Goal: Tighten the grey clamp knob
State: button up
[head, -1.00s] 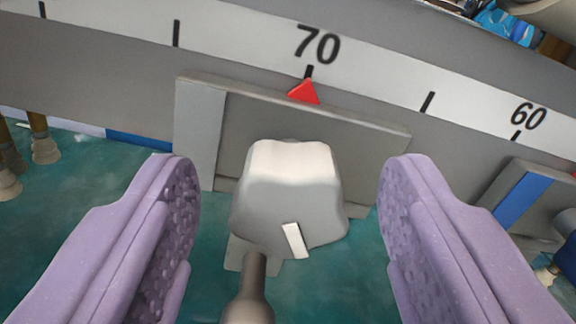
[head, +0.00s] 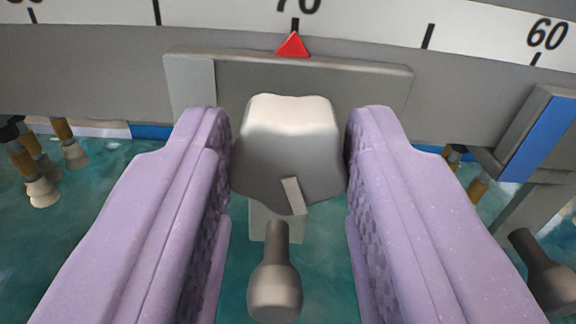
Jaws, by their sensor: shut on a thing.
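The grey clamp knob (head: 288,145) is in the middle of the head view, lobed, with a pale top and a short white mark (head: 294,195) low on its face, right of centre. My gripper (head: 288,150) has one purple padded finger on each side of the knob. Both fingers are shut on it, and their pads hide its left and right edges. Behind the knob is the grey clamp block (head: 370,85). Its red pointer (head: 294,45) stands at the 70 mark of the white scale (head: 365,22).
A dark grey rod with a rounded end (head: 275,285) sticks out below the knob, between the fingers. Another block with a blue stripe (head: 540,140) and a similar rod (head: 543,272) are at right. Brass-stemmed suction cups (head: 42,190) hang at left.

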jog(key=m+p, duration=0.3)
jog(key=m, duration=0.3)
jog(key=shift+d+r, duration=0.1)
jog(key=shift+d, duration=0.05)
jog(key=m+p, duration=0.3)
jog(key=m, duration=0.3)
jog(key=shift+d, duration=0.1)
jog(key=m+p, duration=0.3)
jog(key=m, duration=0.2)
jog(key=shift+f+m+p, duration=0.15)
jog(key=shift+m+p, duration=0.55)
jog(key=shift+m, duration=0.55)
jog(key=shift+f+m+p, duration=0.15)
jog(key=shift+m+p, duration=0.55)
jog(key=shift+m, duration=0.55)
jog(key=shift+f, duration=0.1)
jog(key=o, duration=1)
jog(key=shift+o, duration=0.2)
jog(key=shift+s, duration=0.1)
